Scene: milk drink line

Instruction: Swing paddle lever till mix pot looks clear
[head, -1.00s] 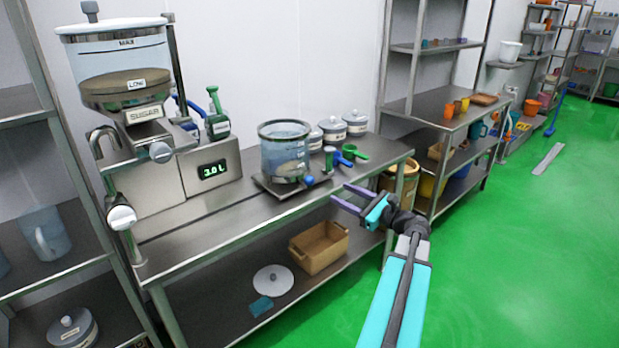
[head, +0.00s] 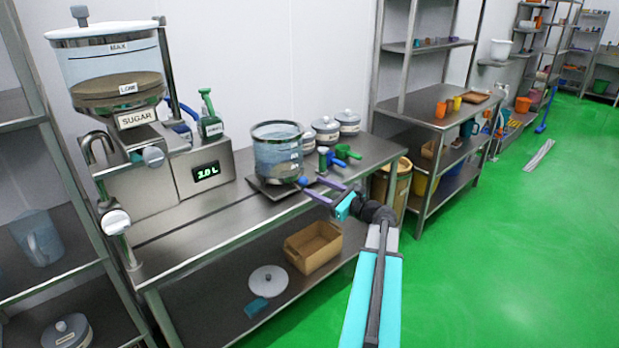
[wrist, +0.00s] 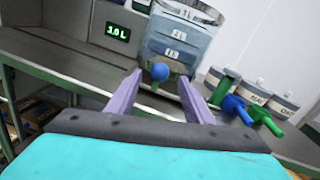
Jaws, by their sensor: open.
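The mix pot (head: 277,155) is a clear, marked vessel with bluish contents, standing on a dark base plate on the steel bench. It also shows in the wrist view (wrist: 178,42). The paddle lever ends in a blue ball knob (head: 303,181) at the pot's lower right front. My gripper (head: 322,189) is open, with its purple fingers pointing at the knob. In the wrist view the knob (wrist: 160,72) lies between the two fingertips, near their ends. I cannot tell whether a finger touches it. The lever's arm behind the knob is mostly hidden.
A sugar hopper (head: 108,65) and a green digital display (head: 206,171) stand left of the pot. Blue (head: 328,158) and green (head: 346,152) handled tools and lidded jars (head: 326,130) stand close on the right. Green floor is open on the right.

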